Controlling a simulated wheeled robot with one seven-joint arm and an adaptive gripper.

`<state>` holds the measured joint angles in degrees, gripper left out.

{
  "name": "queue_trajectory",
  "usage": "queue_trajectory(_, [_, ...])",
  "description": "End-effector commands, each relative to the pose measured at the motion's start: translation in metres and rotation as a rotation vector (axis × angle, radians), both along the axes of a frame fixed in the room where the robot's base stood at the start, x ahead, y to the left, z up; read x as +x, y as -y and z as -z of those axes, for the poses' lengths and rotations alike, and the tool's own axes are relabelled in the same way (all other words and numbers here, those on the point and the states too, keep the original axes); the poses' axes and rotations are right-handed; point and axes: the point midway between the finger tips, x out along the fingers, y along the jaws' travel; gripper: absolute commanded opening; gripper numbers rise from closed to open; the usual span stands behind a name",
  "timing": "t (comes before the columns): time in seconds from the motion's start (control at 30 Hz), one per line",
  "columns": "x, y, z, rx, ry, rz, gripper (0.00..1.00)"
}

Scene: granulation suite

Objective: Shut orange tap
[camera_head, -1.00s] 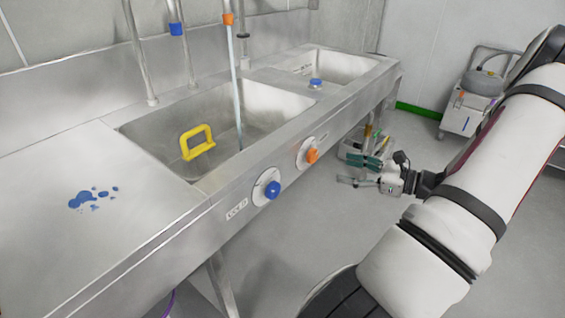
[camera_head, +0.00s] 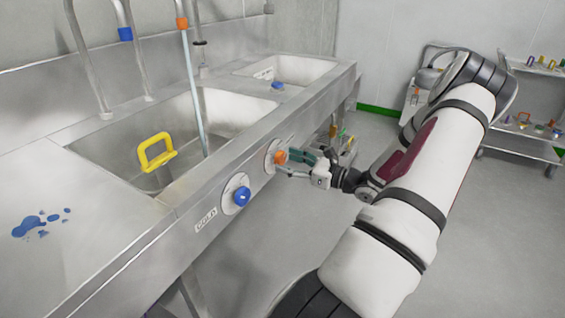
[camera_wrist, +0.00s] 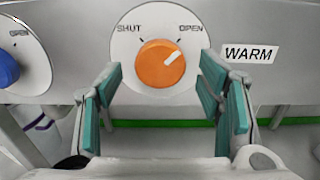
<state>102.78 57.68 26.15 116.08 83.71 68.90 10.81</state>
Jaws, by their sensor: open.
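The orange tap (camera_head: 280,157) is a round knob on a white dial plate on the front of the steel sink. In the wrist view the orange tap (camera_wrist: 160,64) sits below the words SHUT on the left and OPEN on the right. Its white pointer mark points up and right, toward OPEN. A WARM label is to the right of the dial. My gripper (camera_head: 294,163) is right at the knob in the head view. In the wrist view my gripper (camera_wrist: 163,98) is open, with its green-padded fingers on both sides below the knob and no visible contact.
A blue knob (camera_head: 242,196) with its own dial is to the left, also at the left edge of the wrist view (camera_wrist: 6,68). A yellow handle (camera_head: 156,152) is in the near basin. Water runs from the orange-banded spout (camera_head: 182,23). A shelf cart (camera_head: 520,140) stands at the right.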

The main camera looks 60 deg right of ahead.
Motion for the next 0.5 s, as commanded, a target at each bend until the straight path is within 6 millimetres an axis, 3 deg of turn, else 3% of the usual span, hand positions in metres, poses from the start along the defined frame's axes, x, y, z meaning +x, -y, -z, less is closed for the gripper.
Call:
queue_trajectory(0.2, [0.02,-0.001,0.0,-0.001,0.0,0.0,0.61])
queue_trajectory(0.5, [0.023,-0.002,0.0,-0.001,-0.001,0.0,0.61])
